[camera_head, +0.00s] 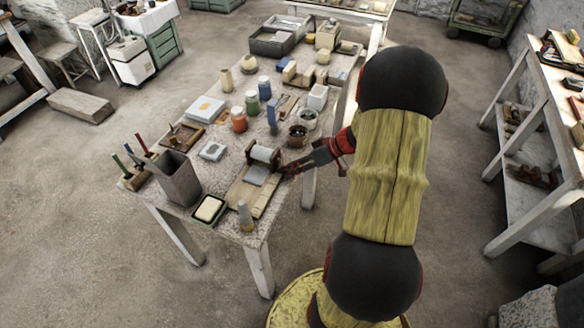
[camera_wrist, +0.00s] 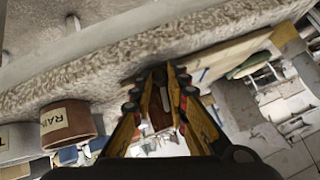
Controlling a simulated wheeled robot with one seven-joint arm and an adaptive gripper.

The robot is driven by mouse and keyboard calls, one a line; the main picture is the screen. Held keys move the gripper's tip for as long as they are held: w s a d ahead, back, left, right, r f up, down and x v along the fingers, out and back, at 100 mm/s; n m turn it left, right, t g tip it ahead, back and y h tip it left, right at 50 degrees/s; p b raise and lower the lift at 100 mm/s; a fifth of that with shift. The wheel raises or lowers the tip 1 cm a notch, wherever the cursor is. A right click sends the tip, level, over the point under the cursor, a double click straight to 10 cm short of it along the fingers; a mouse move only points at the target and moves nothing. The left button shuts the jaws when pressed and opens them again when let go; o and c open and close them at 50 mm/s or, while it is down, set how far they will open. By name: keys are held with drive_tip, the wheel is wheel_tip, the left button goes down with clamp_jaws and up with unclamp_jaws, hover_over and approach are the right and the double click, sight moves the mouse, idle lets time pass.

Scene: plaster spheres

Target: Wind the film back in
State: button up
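In the head view a roller holder (camera_head: 263,154) stands on a pale wooden board (camera_head: 240,192) near the front of the table. A grey sheet of film (camera_head: 256,175) hangs from it and lies on the board. My gripper (camera_head: 287,171) is at the right side of the holder, close to its end; I cannot tell whether it touches. In the wrist view its yellow fingers (camera_wrist: 159,88) stand apart, with a gap between the tips. A brown piece (camera_wrist: 157,115) shows between them; I cannot tell what it is. No crank or handle is clearly visible.
A brown pot (camera_head: 297,135) stands just behind my gripper; a labelled brown pot shows in the wrist view (camera_wrist: 72,124). Several jars stand farther back.

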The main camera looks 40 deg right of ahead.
drive_tip(key=o, duration=0.5)
drive_tip(key=shift+c, duration=0.2)
drive_tip(key=v, duration=1.2)
